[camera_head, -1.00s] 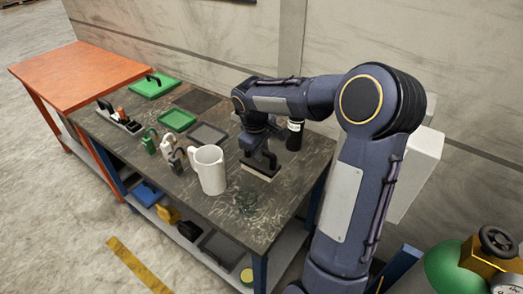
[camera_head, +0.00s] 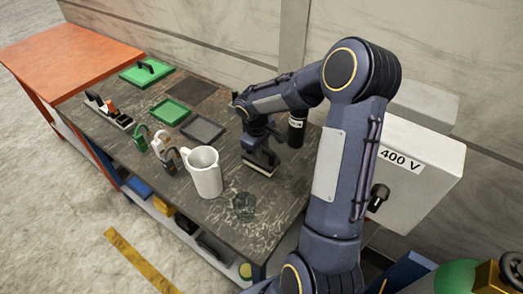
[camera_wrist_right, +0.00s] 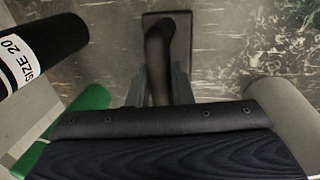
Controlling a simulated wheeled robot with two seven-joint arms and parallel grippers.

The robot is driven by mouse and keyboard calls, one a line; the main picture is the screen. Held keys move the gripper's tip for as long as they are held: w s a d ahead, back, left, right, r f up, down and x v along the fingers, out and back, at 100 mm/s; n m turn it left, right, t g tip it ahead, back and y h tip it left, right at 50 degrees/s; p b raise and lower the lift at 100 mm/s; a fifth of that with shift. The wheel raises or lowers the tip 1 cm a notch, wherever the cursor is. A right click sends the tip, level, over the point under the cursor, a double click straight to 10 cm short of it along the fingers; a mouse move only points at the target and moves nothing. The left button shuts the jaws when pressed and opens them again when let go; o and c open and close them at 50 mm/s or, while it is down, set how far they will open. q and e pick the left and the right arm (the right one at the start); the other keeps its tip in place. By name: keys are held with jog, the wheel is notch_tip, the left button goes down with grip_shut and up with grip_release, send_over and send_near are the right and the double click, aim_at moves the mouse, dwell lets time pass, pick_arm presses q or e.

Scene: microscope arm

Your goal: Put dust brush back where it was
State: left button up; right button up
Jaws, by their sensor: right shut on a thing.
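The dust brush (camera_head: 262,163) has a dark upright handle on a flat rectangular base with a pale lower edge. It is at the right part of the dark workbench (camera_head: 225,228), right of the white mug. My right gripper (camera_head: 262,146) is shut on its handle from above. In the right wrist view the brush (camera_wrist_right: 157,42) shows its handle between the fingers of my right gripper (camera_wrist_right: 160,85), with the base beyond. I cannot tell whether the base touches the bench top. My left gripper is not in view.
A white mug (camera_head: 205,174) stands left of the brush, and a black bottle (camera_head: 297,130) labelled "SIZE 20" stands behind it. A clear glass-like item (camera_head: 244,206) is in front.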

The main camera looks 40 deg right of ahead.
aim_at(257, 163)
jog(key=shift+x, duration=0.8)
grip_shut()
jog(key=o, duration=0.9)
grip_release()
jog(key=shift+a, duration=0.15)
jog(key=shift+s, duration=0.1)
jog(key=shift+r, duration=0.1)
jog(key=w+v, duration=0.1)
jog(key=v, duration=1)
jog(key=shift+s+a+r+m+t+y+b, duration=0.15)
jog(key=shift+s+a+r+m+t+y, duration=0.65)
jog(key=shift+s+a, duration=2.4)
jog(key=shift+s+a+r+m+t+y+b, duration=0.1)
jog(key=shift+s+a+r+m+t+y, duration=0.65)
jog(key=shift+s+a, duration=2.4)
jog(key=shift+s+a+r+m+t+y+b, duration=0.25)
jog(key=shift+s+a+m+t+y, duration=1.05)
jog(key=shift+s, duration=3.4)
jog(key=shift+a+r+n+g+y, duration=0.1)
jog(key=shift+a+n+g+y, duration=0.15)
jog(key=shift+a+n+g, duration=0.1)
